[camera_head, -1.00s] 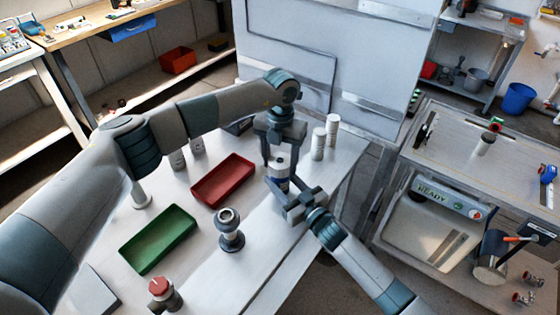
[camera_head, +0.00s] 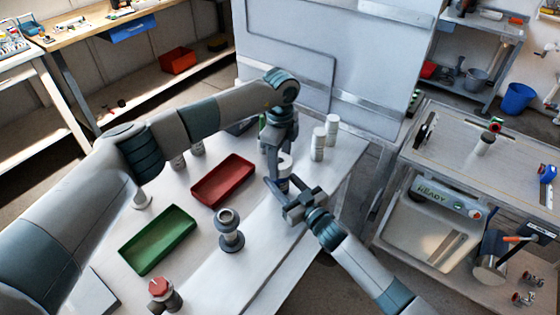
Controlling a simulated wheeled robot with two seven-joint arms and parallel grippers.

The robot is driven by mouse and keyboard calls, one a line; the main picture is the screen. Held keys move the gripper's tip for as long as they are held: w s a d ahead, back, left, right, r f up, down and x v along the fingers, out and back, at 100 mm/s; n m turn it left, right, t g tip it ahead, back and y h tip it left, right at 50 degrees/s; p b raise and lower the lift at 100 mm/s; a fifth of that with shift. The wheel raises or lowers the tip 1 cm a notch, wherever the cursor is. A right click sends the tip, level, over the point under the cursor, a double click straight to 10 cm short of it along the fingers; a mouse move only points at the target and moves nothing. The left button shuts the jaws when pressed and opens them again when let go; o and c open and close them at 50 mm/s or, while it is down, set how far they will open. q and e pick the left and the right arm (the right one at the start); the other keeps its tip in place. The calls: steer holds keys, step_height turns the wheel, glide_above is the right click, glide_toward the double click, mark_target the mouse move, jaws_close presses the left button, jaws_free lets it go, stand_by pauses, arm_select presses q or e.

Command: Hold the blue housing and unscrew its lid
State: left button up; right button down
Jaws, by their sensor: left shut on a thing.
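The housing (camera_head: 283,184) stands near the middle of the white table, mostly hidden between the grippers. Its blue colour barely shows. Its pale round lid (camera_head: 286,161) is at the top. My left gripper (camera_head: 278,158) points down from above and is shut on the lid, its fingers partly overlapping in this view. My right gripper (camera_head: 281,185) comes in low from the lower right, with its fingers on both sides of the housing body, shut on it. I cannot see any gap between lid and housing.
A red tray (camera_head: 250,169) and a green tray (camera_head: 126,250) lie to the left. A grey flanged part (camera_head: 230,233) stands in front, and a red-capped part (camera_head: 160,290) near the front edge. White cylinders (camera_head: 318,145) stand close behind on the right.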

arm_select(q)
steer(key=n, duration=0.6)
steer(key=shift+n, duration=0.9)
steer(key=shift+w+d+r+n, duration=0.1)
steer(key=shift+d+n, duration=0.15)
steer(key=shift+n, duration=0.35)
steer(key=shift+d+r+n, duration=0.1)
steer(key=shift+d+n, duration=0.1)
steer(key=shift+n, duration=0.4)
steer(key=shift+a+n, duration=0.1)
steer(key=shift+n, duration=0.6)
steer(key=shift+a+n, duration=0.3)
steer(key=o, duration=1.2)
steer(key=shift+f, duration=0.1)
steer(key=shift+a, duration=0.1)
